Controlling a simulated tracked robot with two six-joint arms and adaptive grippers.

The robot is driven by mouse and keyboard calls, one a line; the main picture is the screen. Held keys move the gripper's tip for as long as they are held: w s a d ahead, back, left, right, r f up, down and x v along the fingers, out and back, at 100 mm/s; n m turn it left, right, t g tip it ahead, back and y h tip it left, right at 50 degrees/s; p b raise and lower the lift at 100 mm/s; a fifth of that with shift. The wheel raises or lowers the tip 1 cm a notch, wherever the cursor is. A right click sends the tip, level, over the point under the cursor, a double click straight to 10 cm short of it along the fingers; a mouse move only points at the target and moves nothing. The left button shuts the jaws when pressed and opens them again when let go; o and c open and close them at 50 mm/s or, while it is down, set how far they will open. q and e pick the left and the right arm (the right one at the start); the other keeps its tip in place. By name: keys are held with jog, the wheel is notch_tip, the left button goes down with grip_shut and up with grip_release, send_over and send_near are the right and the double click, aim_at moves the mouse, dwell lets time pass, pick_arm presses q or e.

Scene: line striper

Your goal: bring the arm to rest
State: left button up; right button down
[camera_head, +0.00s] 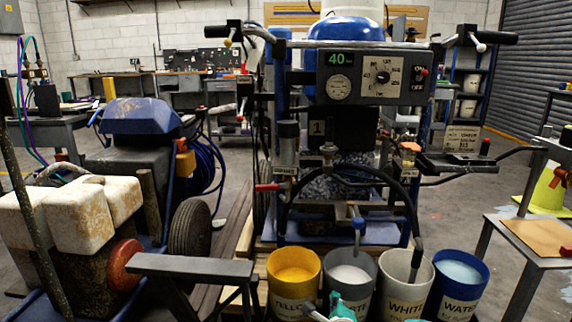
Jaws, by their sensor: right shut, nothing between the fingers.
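My right gripper (341,308) shows only as a small teal and grey part at the bottom edge, in front of the buckets; most of it is cut off by the frame. It is shut with nothing held. My left gripper is not in view. The line striper (361,77) stands upright in the middle, with a gauge and dial panel, two handlebar grips and a curved dark hose. The hose end reaches down into the white bucket (404,278).
A yellow bucket (293,285), a grey bucket (349,285) and a blue water bucket (460,280) stand in a row with the white one. A metal trestle (190,268) and a blue wheeled machine (140,117) are left. A small table (535,240) is right.

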jog(key=s+d+f+n+g+y, duration=0.15)
jog(key=s+f+n+g, duration=0.25)
jog(key=s+f, duration=0.5)
jog(key=s+d+f+n+g+y, duration=0.1)
jog(key=s+d+f+n+g, duration=0.2)
jog(key=s+f, duration=0.65)
jog(key=s+a+f+n+g+y, duration=0.1)
jog(key=s+a+f+n+g, duration=0.2)
jog(key=s+n, duration=0.65)
jog(key=s+a+f+n+g+y, duration=0.1)
jog(key=s+a+n+g, duration=0.35)
jog(key=s, duration=0.85)
notch_tip(320, 180, up, 38)
jog(key=d+n+p, duration=0.1)
jog(key=d+p, duration=0.1)
jog(key=p, duration=3.6)
jog(key=shift+w, duration=0.25)
